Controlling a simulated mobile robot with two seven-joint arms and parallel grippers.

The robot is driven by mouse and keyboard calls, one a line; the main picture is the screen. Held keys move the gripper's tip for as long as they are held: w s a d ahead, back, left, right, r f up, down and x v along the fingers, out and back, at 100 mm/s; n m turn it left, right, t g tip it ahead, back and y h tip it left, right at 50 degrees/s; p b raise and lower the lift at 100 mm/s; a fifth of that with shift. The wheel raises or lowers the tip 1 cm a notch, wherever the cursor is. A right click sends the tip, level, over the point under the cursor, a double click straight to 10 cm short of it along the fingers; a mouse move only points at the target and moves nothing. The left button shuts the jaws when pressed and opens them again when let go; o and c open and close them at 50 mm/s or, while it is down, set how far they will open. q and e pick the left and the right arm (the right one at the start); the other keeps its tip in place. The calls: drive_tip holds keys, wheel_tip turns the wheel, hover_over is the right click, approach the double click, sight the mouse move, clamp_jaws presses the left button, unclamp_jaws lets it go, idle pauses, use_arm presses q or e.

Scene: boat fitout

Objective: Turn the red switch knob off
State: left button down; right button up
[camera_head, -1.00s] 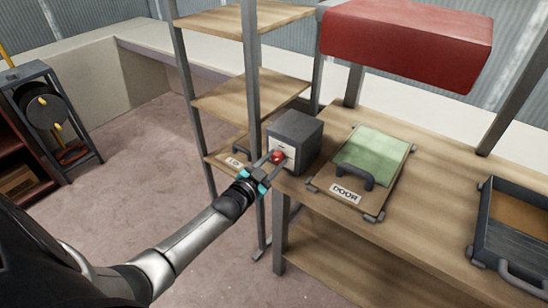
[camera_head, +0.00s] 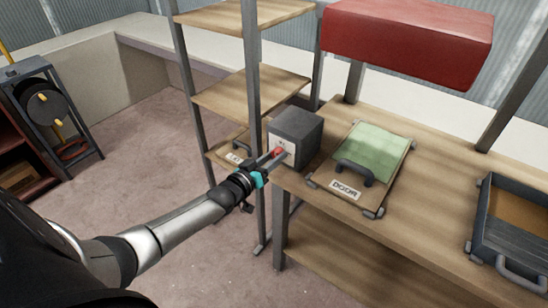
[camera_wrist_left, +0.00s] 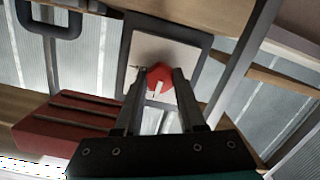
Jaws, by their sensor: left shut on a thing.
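The red switch knob (camera_head: 278,152) is on the front plate of a dark grey box (camera_head: 296,129) at the left end of the wooden bench. My left gripper (camera_head: 270,160) is at the front of the box, shut on the knob. In the left wrist view the knob (camera_wrist_left: 159,77) sits between the two fingers (camera_wrist_left: 159,86), in front of a pale plate (camera_wrist_left: 178,55). A pale mark shows on the knob's face. The fingers partly cover the knob in the head view. My right gripper is not in view.
A hinged panel with a green face, labelled DOOR (camera_head: 346,190), lies right of the box. An open grey tray (camera_head: 510,258) is at the far right. A red cabinet (camera_head: 405,42) hangs above. A shelf post (camera_head: 253,90) stands close left of the box.

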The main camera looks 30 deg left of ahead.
use_arm(q)
drive_tip(key=shift+n, duration=0.3)
idle(0.4)
drive_tip(key=c, duration=0.5)
unclamp_jaws()
drive_tip(key=shift+s, duration=0.1)
drive_tip(key=s+a+r+p, duration=0.1)
drive_tip(key=s+p, duration=0.3)
drive_tip(key=s, duration=1.1)
drive_tip(key=shift+a+r, duration=0.15)
drive_tip(key=shift+r, duration=0.2)
drive_tip(key=shift+f, duration=0.1)
